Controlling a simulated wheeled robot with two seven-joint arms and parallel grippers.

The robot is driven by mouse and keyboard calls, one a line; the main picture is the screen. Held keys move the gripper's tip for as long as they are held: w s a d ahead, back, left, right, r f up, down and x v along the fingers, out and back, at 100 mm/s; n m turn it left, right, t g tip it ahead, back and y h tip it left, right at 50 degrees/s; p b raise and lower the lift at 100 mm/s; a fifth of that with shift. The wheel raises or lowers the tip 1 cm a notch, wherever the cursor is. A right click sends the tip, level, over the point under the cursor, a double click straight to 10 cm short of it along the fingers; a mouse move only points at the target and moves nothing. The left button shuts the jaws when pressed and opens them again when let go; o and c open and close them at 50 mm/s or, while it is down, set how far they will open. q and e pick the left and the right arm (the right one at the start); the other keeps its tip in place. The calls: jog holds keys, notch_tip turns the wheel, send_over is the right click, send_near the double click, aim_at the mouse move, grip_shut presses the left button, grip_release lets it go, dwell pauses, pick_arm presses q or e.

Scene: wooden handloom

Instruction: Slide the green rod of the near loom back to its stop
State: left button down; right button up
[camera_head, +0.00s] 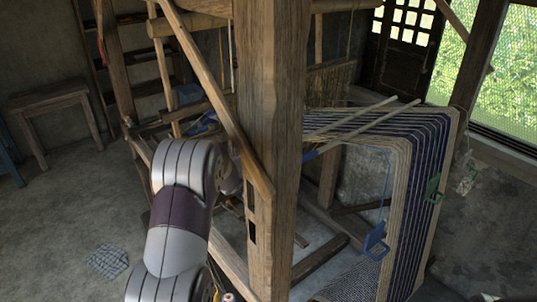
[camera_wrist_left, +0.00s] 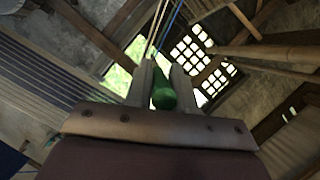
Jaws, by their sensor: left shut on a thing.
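The green rod (camera_wrist_left: 163,93) shows in the left wrist view as a rounded green end between the two fingers of my left gripper (camera_wrist_left: 162,78). The fingers are shut on it. In the head view my left arm reaches up from the bottom, and its gripper and the green rod are hidden behind the thick wooden post. The near loom (camera_head: 273,130) fills the middle of the head view, with dark striped warp (camera_head: 400,190) on the right. How far the rod is from its stop cannot be seen. My right gripper is not in view.
The thick post and a slanting brace (camera_head: 215,85) stand close to my left arm. A blue piece (camera_head: 375,242) and a green piece (camera_head: 432,188) hang at the warp. A wooden stool (camera_head: 55,105) stands at the left. The floor around a checked cloth (camera_head: 108,261) is clear.

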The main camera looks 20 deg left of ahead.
pick_arm(q)
jog(key=shift+w+a, duration=0.1)
jog(key=c, duration=1.1)
grip_release()
jog(key=shift+o, duration=0.2)
jog(key=shift+s+a, duration=0.1)
jog(key=shift+s, duration=0.3)
jog(key=b+v, duration=0.4)
jog(key=v, duration=0.8)
jog(key=shift+r, duration=0.15)
